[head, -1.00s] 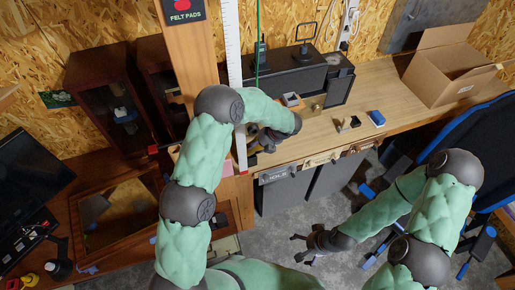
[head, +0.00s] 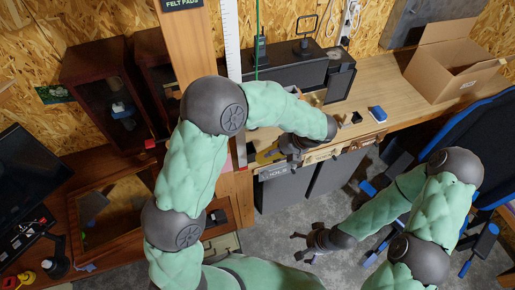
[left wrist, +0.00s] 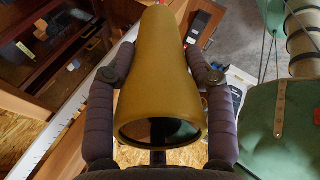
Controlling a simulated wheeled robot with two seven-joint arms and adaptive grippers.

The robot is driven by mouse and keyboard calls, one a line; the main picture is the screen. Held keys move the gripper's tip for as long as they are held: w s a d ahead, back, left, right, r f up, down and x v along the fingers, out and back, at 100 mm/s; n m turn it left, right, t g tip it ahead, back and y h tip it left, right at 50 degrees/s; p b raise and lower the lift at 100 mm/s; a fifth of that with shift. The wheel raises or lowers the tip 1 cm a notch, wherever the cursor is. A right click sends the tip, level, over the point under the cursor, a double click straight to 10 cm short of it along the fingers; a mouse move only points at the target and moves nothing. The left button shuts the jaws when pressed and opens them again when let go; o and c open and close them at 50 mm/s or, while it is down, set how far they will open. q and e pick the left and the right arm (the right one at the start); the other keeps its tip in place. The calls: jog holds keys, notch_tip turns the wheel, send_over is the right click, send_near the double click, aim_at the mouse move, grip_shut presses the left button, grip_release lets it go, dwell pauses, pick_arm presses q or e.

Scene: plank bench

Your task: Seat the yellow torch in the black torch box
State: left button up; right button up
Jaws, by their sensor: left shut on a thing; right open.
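The yellow torch (left wrist: 160,70) fills the middle of the left wrist view, its wide dark lens end towards the camera. My left gripper (left wrist: 158,75) is shut on it, one finger along each side. In the head view my left gripper (head: 290,150) is over the front edge of the bench, and the torch is mostly hidden there. A small black object (head: 356,118) on the bench, right of that hand, may be the torch box; it is too small to be sure. My right gripper (head: 310,245) is open and empty, low over the grey floor.
A blue block (head: 378,114) lies right of the small black object. An open cardboard box (head: 452,70) stands at the right of the bench. A dark speaker-like unit (head: 300,75) stands at the back. A wooden post (head: 188,50) rises left of the bench.

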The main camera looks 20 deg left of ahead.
pick_arm(q)
jog(key=w+a+f+p, duration=0.4)
jog(key=w+a+f, duration=0.5)
jog(key=f, duration=0.3)
jog(key=shift+w+a+f, duration=0.25)
jog(key=shift+w+f, duration=0.05)
jog(key=shift+w, duration=0.4)
jog(key=o, duration=1.5)
jog(key=shift+s, duration=0.1)
jog(key=shift+o, duration=0.2)
